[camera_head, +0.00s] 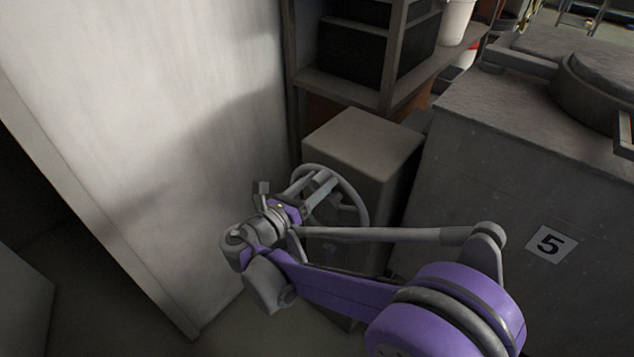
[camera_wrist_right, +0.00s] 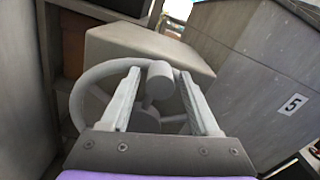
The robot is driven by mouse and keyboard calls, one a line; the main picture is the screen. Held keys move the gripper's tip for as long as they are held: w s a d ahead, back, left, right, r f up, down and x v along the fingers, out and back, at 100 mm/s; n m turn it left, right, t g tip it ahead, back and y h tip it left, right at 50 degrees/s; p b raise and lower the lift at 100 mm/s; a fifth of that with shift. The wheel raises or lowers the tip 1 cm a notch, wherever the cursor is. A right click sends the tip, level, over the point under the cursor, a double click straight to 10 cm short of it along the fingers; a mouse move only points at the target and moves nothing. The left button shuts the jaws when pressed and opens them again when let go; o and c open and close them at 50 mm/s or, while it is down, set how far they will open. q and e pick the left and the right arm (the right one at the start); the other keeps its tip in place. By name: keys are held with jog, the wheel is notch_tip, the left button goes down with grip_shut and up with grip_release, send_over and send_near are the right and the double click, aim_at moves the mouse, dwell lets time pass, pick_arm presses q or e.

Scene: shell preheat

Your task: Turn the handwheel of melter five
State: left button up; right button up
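Melter five is the large grey body (camera_head: 480,140) at the right in the head view, with a "5" plate (camera_head: 551,244). Its grey handwheel (camera_head: 365,204) stands at the front of a grey box (camera_head: 365,142) beside the melter. My right gripper (camera_head: 317,180) is at the wheel. In the right wrist view its two fingers are apart, and the wheel's grey knob (camera_wrist_right: 160,76) shows between them with a gap on each side. The wheel's rim (camera_wrist_right: 77,98) passes behind the fingers. My left gripper is not in view.
A tall pale panel (camera_head: 150,120) stands close on the left of the wheel. A shelf (camera_head: 345,90) with dark boxes (camera_head: 350,52) and a white bucket (camera_head: 455,22) is behind. Some dark floor (camera_head: 270,325) shows at the bottom.

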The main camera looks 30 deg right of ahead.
grip_shut()
dwell(1.2)
